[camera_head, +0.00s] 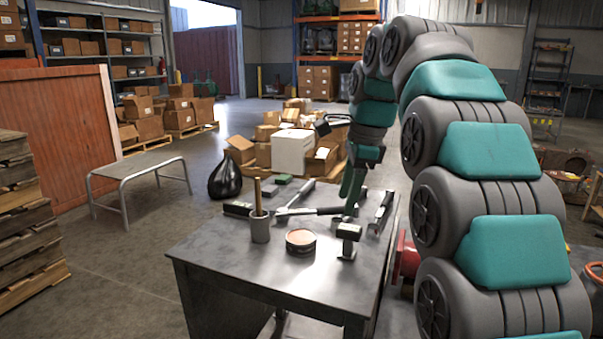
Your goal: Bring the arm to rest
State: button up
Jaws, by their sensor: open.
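My gripper (352,192) hangs at the end of my arched grey and teal arm, pointing down over the back right part of the metal table (205,262). Its teal fingers are seen nearly edge-on, and the gap between them is hard to make out. I see nothing held in it. A hammer-like tool (310,211) lies just left of the fingertips. A dark tool with a light edge (381,212) lies just right of them. I cannot tell whether the fingertips touch the table or a tool.
A grey cup (260,228) with a wooden handle, an orange-topped tin (300,240) and a black-headed mallet (348,240) stand on the table. A metal bench (135,164), a black bag (226,177) and stacked boxes (240,150) lie beyond. Open floor is at left.

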jog(key=s+d+f+n+g, duration=0.1)
jog(key=s+d+f+n, duration=0.1)
jog(key=s+f+n, duration=0.3)
jog(key=s+d+f+n+g+h, duration=0.1)
jog(key=s+f+n, duration=0.5)
jog(key=s+f, duration=0.6)
jog(key=s+d+f+n+g, duration=0.1)
jog(key=s+d+f+n, duration=0.2)
jog(key=s, duration=1.8)
notch_tip(320, 180, down, 5)
jog(key=n, duration=0.3)
jog(key=shift+f+g+h, duration=0.15)
jog(key=shift+g+h, duration=0.25)
